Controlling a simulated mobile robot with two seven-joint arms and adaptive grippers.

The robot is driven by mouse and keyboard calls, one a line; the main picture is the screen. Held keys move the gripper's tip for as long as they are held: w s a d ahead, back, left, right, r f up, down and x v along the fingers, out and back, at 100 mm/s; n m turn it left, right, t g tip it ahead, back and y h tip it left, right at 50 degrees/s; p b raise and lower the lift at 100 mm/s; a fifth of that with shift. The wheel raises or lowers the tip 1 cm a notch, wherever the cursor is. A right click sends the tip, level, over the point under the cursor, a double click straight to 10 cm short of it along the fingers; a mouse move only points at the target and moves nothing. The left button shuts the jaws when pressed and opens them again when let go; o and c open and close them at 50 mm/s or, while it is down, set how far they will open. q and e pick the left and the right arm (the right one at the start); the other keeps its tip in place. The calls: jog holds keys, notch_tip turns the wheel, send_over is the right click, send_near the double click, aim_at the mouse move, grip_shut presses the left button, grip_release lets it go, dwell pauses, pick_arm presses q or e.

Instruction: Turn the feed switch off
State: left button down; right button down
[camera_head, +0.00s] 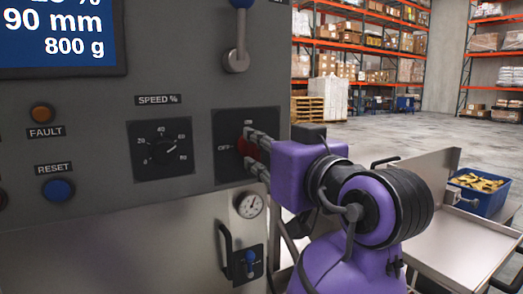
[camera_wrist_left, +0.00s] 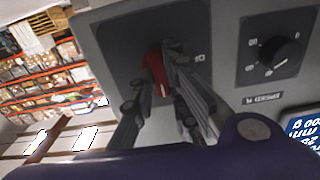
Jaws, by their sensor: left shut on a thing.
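The feed switch is a red handle (camera_head: 246,148) on a dark square plate (camera_head: 226,172) on the grey panel. An OFF label shows to its left and a small, hard-to-read label above it. My left gripper (camera_head: 257,152) is shut on the red handle, one finger above and one below in the head view. In the left wrist view the red handle (camera_wrist_left: 154,70) shows between the fingers (camera_wrist_left: 160,95). It looks about in line with the panel's vertical, its pale-marked end away from the OFF side, but the fingers hide part of it. My right gripper is not in view.
The speed knob (camera_head: 165,151) is left of the switch. A metal tray (camera_head: 450,235) and a blue bin (camera_head: 484,201) stand at the right.

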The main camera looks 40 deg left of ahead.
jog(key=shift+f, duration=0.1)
pick_arm(q)
jog(key=n+b, duration=0.2)
jog(key=n, duration=0.3)
jog(key=shift+f, duration=0.15)
jog(key=n+b, duration=0.2)
jog(key=n, duration=0.2)
jog(key=n+b, duration=0.1)
jog(key=n, duration=0.1)
jog(key=shift+n, duration=0.4)
jog(key=n+b, duration=0.1)
jog(key=n, duration=0.1)
jog(key=shift+n, duration=0.3)
jog(key=shift+n+b, duration=1.05)
jog(key=shift+n, duration=0.65)
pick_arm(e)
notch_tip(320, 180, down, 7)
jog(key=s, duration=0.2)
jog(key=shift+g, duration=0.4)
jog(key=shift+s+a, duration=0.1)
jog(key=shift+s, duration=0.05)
pick_arm(q)
jog(key=c, duration=1.7)
grip_release()
